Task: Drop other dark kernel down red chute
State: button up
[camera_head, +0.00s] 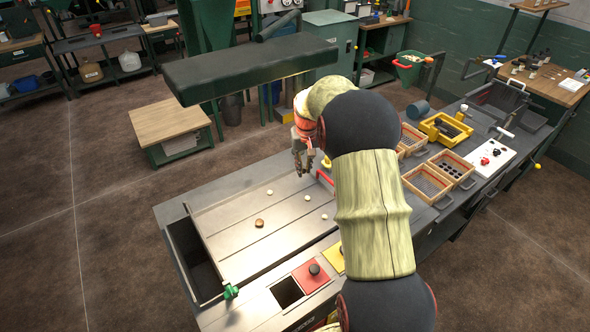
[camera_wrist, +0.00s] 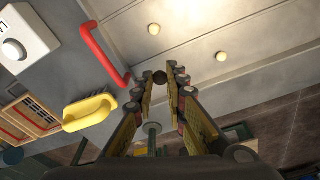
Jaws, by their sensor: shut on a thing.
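My gripper (camera_head: 303,172) is above the back right part of the sorting table, pointing down. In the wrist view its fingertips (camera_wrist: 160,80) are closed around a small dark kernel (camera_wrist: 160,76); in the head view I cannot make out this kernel. Another brown kernel (camera_head: 260,222) lies on the pale tray surface (camera_head: 230,235), to the left and nearer the front. The red chute plate (camera_head: 308,280) is at the table's front edge, with a dark round knob or piece (camera_head: 314,269) on it.
Pale kernels (camera_head: 307,198) lie scattered on the tray. A square dark opening (camera_head: 286,292) is left of the red plate, a yellow plate (camera_head: 334,257) to its right. A red handle (camera_wrist: 105,55) stands beside my gripper. Wooden boxes (camera_head: 428,183) stand to the right.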

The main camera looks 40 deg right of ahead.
jog(key=s+r+p, duration=0.1)
jog(key=s+r, duration=0.2)
jog(key=s, duration=0.5)
jog(key=shift+d, duration=0.35)
